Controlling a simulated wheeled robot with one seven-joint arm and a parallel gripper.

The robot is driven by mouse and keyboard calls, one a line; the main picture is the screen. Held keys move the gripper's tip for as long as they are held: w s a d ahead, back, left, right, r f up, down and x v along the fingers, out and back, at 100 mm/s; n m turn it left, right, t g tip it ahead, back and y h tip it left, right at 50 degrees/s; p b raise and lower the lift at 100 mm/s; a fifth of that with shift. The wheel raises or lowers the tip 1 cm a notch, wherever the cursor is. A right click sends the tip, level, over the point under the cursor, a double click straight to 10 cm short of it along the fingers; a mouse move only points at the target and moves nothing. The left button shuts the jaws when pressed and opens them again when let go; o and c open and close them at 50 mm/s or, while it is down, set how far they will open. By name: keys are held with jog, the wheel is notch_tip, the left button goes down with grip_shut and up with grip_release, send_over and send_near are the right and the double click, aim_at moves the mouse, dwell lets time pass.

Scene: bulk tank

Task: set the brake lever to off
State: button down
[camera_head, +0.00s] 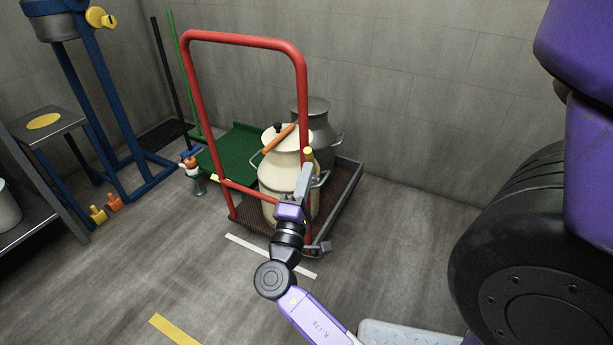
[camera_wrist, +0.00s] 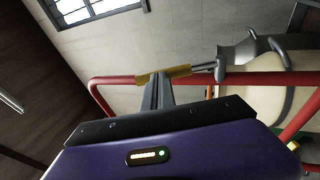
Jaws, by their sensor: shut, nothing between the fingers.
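The brake lever appears to be the bar with a yellow grip (camera_wrist: 178,71) and a thin grey shaft in the wrist view, lying nearly level in the picture beside the red push handle (camera_wrist: 232,78) of the cart. In the head view its yellow end (camera_head: 308,153) shows by the handle's right post. My gripper (camera_head: 306,168) is shut and empty, and its fingertips meet the lever's yellow part in the picture. In the wrist view the fingers (camera_wrist: 160,80) point at the grip's underside; I cannot tell whether they touch it. The lever's off mark is not visible.
The cart's platform (camera_head: 345,193) carries a cream can (camera_head: 277,178) and a grey can (camera_head: 313,112) behind the handle. A blue stand (camera_head: 107,110) and a grey bench (camera_head: 40,225) are at left. A large black wheel (camera_head: 530,250) is at right. Floor between is open.

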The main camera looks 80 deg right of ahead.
aim_at(312, 160)
jog(key=d+r+y+p, duration=0.1)
jog(key=p, duration=0.3)
jog(key=r+y+p, duration=0.1)
jog(key=p, duration=0.2)
jog(key=shift+s+d+r+m+p, duration=0.1)
jog(key=shift+s+d+m+p, duration=0.1)
jog(key=shift+d+m+p, duration=0.15)
jog(key=shift+s+d+r+y+p, duration=0.1)
jog(key=shift+d+y+p, duration=0.35)
jog(key=shift+p, duration=0.4)
jog(key=shift+s+d, duration=0.15)
jog(key=shift+d, duration=0.35)
